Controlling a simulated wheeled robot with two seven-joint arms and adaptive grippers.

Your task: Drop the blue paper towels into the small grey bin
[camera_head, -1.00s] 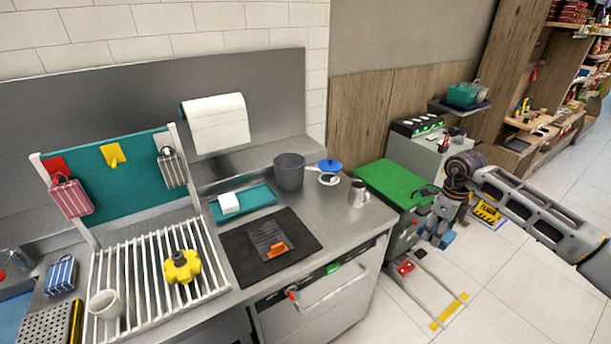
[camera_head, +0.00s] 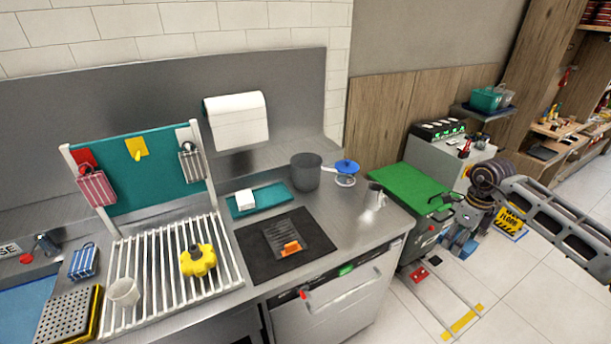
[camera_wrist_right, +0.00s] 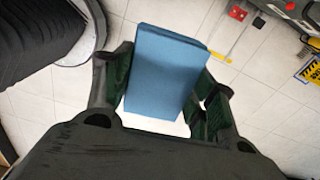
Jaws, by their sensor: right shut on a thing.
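My right gripper (camera_head: 464,236) hangs over the floor at the right, beside the green-topped cart. It is shut on the blue paper towels (camera_wrist_right: 165,72), a folded blue block held between both fingers in the right wrist view. A bit of the blue towels (camera_head: 468,249) shows below the fingers in the head view. The small grey bin (camera_head: 306,173) looks like a dark grey open cup standing upright on the steel counter, left of the gripper and well apart from it. Its inside is mostly hidden. My left gripper is not in view.
A blue-topped item (camera_head: 346,168) and a metal jug (camera_head: 375,196) stand on the counter right of the bin. A teal tray (camera_head: 272,206) with a white block lies to its left. The green-topped cart (camera_head: 424,189) stands between counter and gripper.

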